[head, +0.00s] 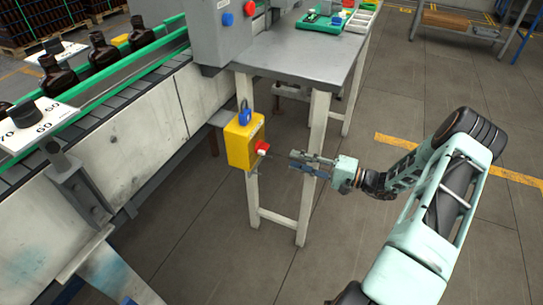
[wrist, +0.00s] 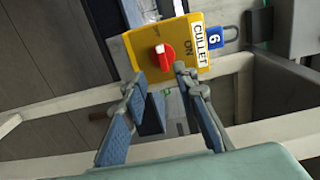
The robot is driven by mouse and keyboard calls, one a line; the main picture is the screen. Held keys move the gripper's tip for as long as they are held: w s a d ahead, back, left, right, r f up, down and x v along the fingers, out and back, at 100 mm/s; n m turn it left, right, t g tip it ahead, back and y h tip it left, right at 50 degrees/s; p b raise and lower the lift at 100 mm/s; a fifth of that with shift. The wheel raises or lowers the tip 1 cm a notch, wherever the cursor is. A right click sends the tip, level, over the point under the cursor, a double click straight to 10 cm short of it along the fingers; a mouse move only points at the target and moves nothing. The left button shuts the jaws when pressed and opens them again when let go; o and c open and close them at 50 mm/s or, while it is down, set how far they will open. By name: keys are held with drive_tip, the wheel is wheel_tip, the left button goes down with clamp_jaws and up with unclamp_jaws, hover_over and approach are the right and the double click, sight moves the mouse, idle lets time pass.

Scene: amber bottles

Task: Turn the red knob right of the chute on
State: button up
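The red knob (head: 262,147) is on the front of a yellow box (head: 240,143) fixed by the table leg. In the wrist view the red knob (wrist: 166,58) has a white mark at its upper end. The yellow box (wrist: 140,43) carries a "CULLET" label, and the word ON is printed right of the knob. My gripper (head: 291,155) points at the knob from the right. In the wrist view my gripper (wrist: 165,88) is open and empty, its fingers apart on either side below the knob. Touching is not visible. I cannot identify the chute.
A blue padlock (head: 244,115) hangs at the box; the wrist view shows its number 6. A grey machine (head: 230,40) with another red knob (head: 249,8) and a blue button (head: 227,19) stands above. A conveyor with amber bottles (head: 103,50) runs left. The metal table (head: 300,55) overhangs nearby.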

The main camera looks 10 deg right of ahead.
sight(262, 148)
drive_tip(key=x, duration=1)
drive_tip(key=shift+w+b, duration=0.35)
drive_tip(key=shift+w, duration=0.1)
drive_tip(key=shift+r, duration=0.15)
drive_tip(key=shift+c, duration=0.7)
clamp_jaws()
